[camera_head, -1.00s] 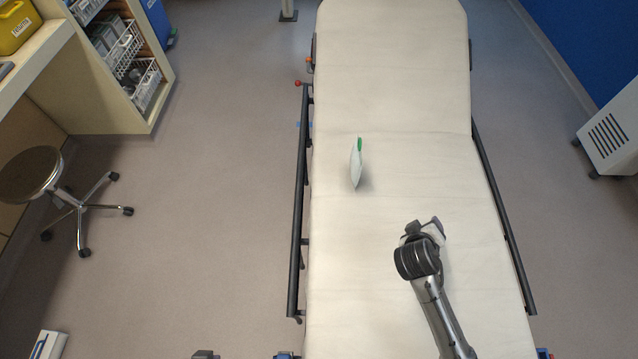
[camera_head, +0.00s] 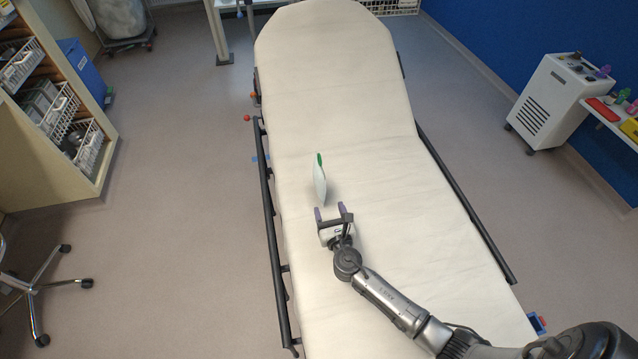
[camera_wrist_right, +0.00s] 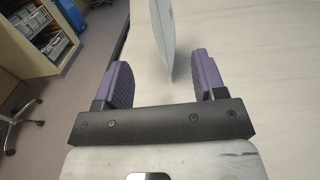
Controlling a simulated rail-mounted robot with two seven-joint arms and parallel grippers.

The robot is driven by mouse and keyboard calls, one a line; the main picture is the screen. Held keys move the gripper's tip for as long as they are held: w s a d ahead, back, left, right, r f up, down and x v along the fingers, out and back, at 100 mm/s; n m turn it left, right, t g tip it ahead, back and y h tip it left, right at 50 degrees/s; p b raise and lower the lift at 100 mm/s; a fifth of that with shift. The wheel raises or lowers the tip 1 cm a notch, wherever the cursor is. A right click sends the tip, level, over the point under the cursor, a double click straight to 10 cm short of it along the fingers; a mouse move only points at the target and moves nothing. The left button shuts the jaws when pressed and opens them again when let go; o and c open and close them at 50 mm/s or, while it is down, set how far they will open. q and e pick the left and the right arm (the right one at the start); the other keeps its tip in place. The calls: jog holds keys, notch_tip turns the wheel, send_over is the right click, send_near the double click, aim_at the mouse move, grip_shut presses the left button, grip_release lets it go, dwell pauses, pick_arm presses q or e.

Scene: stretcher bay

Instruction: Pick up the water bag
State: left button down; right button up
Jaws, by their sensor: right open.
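The water bag (camera_head: 319,183) is a pale, flat pouch with a green top, standing on its narrow edge on the white stretcher (camera_head: 340,110). My right gripper (camera_head: 331,212) is open and empty, just on the near side of the bag, with its purple-padded fingers pointing toward it. In the right wrist view the bag (camera_wrist_right: 163,35) rises ahead, between the lines of the two open fingers (camera_wrist_right: 162,82); its top is cut off by the picture edge. Whether the fingertips reach past the bag's near end is hard to tell. My left gripper is not seen.
Black side rails (camera_head: 270,235) run along both long edges of the stretcher. A shelf unit with baskets (camera_head: 60,130) stands at left, and a white wheeled cabinet (camera_head: 550,100) at right. The stretcher surface around the bag is clear.

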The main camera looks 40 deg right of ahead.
aim_at(323, 191)
jog(key=x, duration=0.5)
jog(key=shift+a+b, duration=0.1)
jog(key=shift+b, duration=0.3)
jog(key=shift+w+d, duration=0.3)
jog(key=shift+w, duration=0.25)
jog(key=shift+b+x, duration=1.05)
jog(key=shift+x, duration=1.65)
jog(key=shift+s+d, duration=0.1)
jog(key=shift+d, duration=0.05)
jog(key=shift+c, duration=0.2)
jog(key=c, duration=1.1)
jog(key=shift+r, duration=0.15)
